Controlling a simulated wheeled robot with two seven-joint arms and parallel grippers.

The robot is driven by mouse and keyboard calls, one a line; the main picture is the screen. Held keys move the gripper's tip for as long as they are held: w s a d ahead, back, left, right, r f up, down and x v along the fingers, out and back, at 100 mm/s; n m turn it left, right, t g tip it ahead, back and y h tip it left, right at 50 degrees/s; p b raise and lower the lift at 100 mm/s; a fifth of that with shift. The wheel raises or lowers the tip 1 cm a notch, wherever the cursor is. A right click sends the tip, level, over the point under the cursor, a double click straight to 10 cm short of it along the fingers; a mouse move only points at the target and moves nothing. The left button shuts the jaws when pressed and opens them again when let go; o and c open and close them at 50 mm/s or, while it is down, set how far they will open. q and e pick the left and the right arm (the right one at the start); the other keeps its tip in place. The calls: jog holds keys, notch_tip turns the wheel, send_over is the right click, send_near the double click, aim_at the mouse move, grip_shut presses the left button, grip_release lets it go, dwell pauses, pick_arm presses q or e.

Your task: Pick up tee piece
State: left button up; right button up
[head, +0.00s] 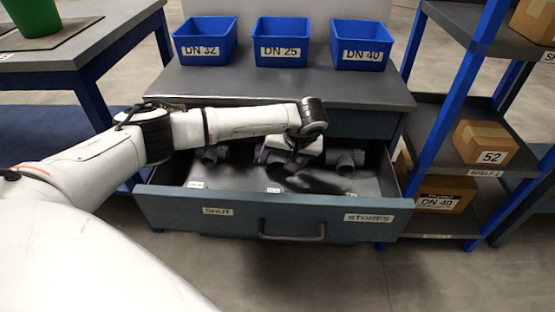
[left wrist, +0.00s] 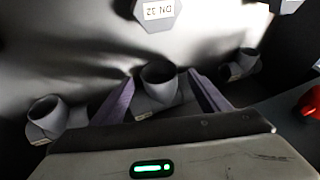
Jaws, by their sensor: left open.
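Three grey tee pieces lie in the open drawer (head: 235,190). One is at the left (head: 209,155), one at the right (head: 347,161), and the middle one is mostly hidden behind my left gripper (head: 276,158) in the head view. In the left wrist view the middle tee piece (left wrist: 158,82) stands between the two open purple-grey fingers, its round mouth facing the camera. I cannot tell whether the fingers touch it. The other two tee pieces show at the left (left wrist: 46,119) and the right (left wrist: 242,64), outside the fingers. My right gripper is not in view.
Blue bins marked DN 32 (head: 204,51), DN 25 (head: 281,51) and DN 40 (head: 361,55) stand on the bench above. The drawer front (head: 265,215) reads SHUT and STORES. A blue shelf post (head: 479,60) with boxes is at the right.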

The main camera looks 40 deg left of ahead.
pick_arm(q)
jog(key=shift+x, duration=0.95)
jog(key=shift+c, duration=0.2)
jog(key=shift+r, duration=0.1)
jog(key=c, duration=1.4)
